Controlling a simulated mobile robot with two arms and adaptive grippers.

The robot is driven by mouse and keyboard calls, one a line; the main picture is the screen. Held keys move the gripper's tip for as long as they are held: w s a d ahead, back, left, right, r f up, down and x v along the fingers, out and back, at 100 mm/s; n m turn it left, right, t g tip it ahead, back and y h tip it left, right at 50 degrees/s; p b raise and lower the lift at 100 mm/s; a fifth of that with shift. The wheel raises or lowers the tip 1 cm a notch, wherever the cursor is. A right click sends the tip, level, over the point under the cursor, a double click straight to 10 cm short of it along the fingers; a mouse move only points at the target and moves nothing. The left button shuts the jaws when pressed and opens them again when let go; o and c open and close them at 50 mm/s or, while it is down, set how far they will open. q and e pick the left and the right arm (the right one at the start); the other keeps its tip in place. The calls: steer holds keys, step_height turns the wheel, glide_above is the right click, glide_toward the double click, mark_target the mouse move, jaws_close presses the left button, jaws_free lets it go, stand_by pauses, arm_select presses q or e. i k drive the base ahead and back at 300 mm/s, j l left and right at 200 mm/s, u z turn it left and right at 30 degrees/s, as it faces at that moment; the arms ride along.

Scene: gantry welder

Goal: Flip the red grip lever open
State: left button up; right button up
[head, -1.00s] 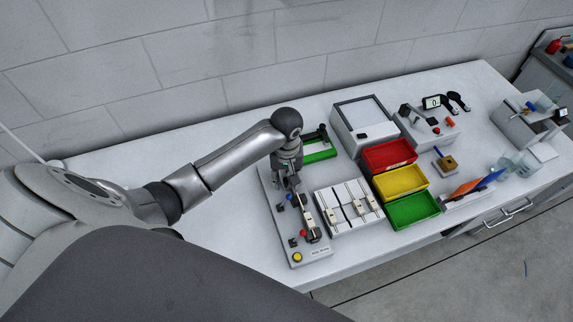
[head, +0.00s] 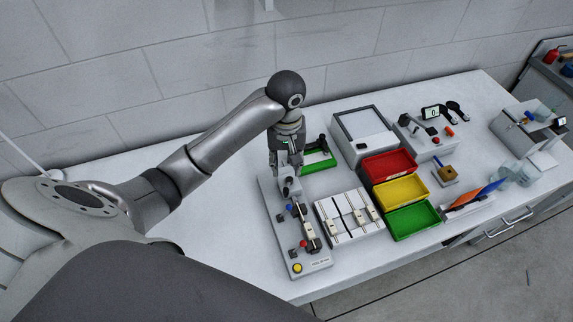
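The red grip lever (head: 304,244) shows as a small red knob near the front end of a long grey fixture plate (head: 284,249) on the bench. A blue knob (head: 289,207) sits farther back on the same plate. My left gripper (head: 286,174) points down above the back part of the plate, behind both knobs and apart from the red one. Its fingers are small and partly merge with the dark parts below, so their opening is unclear. My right gripper is out of view.
A yellow button (head: 297,268) is at the plate's front end. A white slotted block (head: 348,216) stands close to the right. Red (head: 389,167), yellow (head: 401,186) and green (head: 413,221) bins are beyond it. The bench left of the plate is clear.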

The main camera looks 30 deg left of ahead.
mark_target(303, 244)
steer(key=k+l, duration=1.05)
steer(key=k, duration=0.3)
